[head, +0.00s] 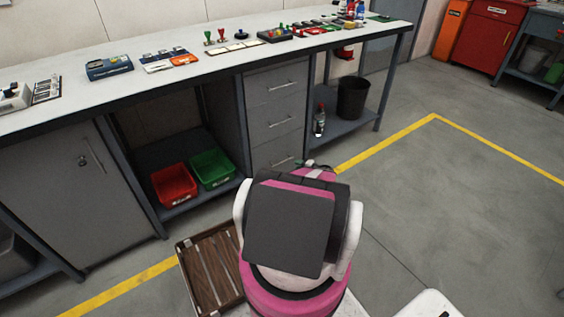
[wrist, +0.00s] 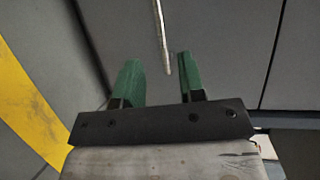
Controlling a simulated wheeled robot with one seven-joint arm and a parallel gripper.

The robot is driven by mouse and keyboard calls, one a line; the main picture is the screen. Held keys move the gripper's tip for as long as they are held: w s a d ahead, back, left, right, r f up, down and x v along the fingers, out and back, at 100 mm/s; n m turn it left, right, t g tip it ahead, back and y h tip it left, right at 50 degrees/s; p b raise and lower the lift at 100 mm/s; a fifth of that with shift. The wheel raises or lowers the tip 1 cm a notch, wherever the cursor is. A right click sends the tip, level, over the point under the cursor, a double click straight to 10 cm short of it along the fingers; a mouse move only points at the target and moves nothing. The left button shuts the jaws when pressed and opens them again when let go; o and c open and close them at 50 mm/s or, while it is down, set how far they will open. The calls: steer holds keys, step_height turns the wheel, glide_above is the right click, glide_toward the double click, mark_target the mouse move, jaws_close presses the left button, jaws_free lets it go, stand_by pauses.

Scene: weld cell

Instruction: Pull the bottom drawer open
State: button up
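The bottom drawer (head: 265,155) is the lowest of three grey drawers under the workbench and looks closed. Its bar handle (head: 283,162) shows just left of my gripper (head: 310,165) in the head view. In the wrist view my gripper (wrist: 158,62) has its two green fingers apart. The metal handle (wrist: 161,35) runs lengthwise from the top edge, and its near end lies between the fingertips, closer to the right finger. A gap shows on the left side. My arm hides part of the area around the drawer in the head view.
A red bin (head: 174,186) and a green bin (head: 212,168) sit on the shelf left of the drawers. A black bucket (head: 353,97) and a bottle (head: 319,120) stand on the right shelf. A wooden crate (head: 183,256) is on the floor beside me. Floor to the right is clear.

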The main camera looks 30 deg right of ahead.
steer(key=x, duration=1)
steer(key=shift+w+a, duration=0.1)
steer(key=shift+a, duration=0.1)
jaws_close()
